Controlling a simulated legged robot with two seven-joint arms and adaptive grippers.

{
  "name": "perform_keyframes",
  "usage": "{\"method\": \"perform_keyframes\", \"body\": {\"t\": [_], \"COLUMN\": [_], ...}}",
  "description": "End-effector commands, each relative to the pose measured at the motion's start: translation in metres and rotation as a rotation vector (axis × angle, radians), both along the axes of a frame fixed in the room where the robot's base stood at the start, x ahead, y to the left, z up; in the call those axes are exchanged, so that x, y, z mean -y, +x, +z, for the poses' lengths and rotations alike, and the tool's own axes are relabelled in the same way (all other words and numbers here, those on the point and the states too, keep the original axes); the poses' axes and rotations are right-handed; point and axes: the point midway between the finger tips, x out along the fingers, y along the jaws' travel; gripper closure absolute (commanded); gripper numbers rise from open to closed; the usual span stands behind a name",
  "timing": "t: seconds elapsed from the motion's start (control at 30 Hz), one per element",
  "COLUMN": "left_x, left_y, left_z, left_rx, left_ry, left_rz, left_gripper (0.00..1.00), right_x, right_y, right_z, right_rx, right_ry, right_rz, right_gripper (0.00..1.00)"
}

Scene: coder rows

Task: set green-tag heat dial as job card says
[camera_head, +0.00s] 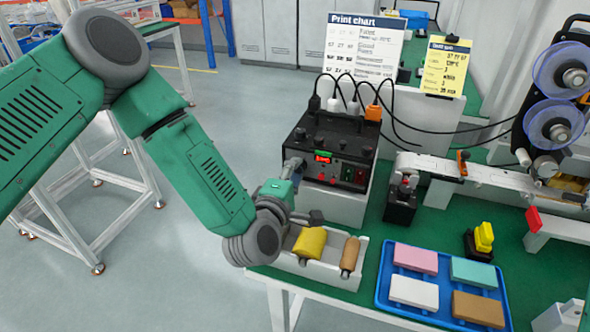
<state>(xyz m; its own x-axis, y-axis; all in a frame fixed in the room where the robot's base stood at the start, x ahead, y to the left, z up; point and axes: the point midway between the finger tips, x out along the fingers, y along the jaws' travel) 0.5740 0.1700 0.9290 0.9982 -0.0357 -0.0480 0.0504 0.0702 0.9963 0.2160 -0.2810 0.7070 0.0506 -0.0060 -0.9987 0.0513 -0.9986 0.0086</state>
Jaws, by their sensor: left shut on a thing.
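A black control box (335,150) stands on a white block, with a green tag (323,154) above a lit red display (322,159); the digits are too small to read surely. My left gripper (293,166) reaches the left part of the box's front and is shut on what appears to be the heat dial, which the gripper hides. The yellow job card (446,68) stands upright behind; its heading and lines are too small to read surely. My right gripper is not in view.
A white print chart (362,42) stands behind the box, and black cables rise from its top. A white tray (310,266) with yellow and brown rolls lies below my gripper. A blue tray (383,288) holds several coloured blocks. A machine with clear purple reels (553,121) stands right.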

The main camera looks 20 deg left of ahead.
Motion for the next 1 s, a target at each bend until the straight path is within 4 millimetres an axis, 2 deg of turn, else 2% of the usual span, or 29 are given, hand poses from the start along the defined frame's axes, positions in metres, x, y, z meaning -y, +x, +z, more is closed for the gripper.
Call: {"method": "perform_keyframes", "body": {"t": [0.5,1.0], "left_x": [0.002,0.002], "left_y": [-0.002,-0.003], "left_z": [-0.005,-0.007], "left_rx": [0.001,0.001], "left_ry": [0.427,0.574], "left_rz": [-0.006,-0.009], "left_gripper": [1.00,1.00], "right_x": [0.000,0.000], "right_y": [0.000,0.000], "right_z": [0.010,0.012], "right_rx": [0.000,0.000], "right_ry": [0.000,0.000], "right_rz": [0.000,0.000], "right_gripper": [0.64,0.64]}}
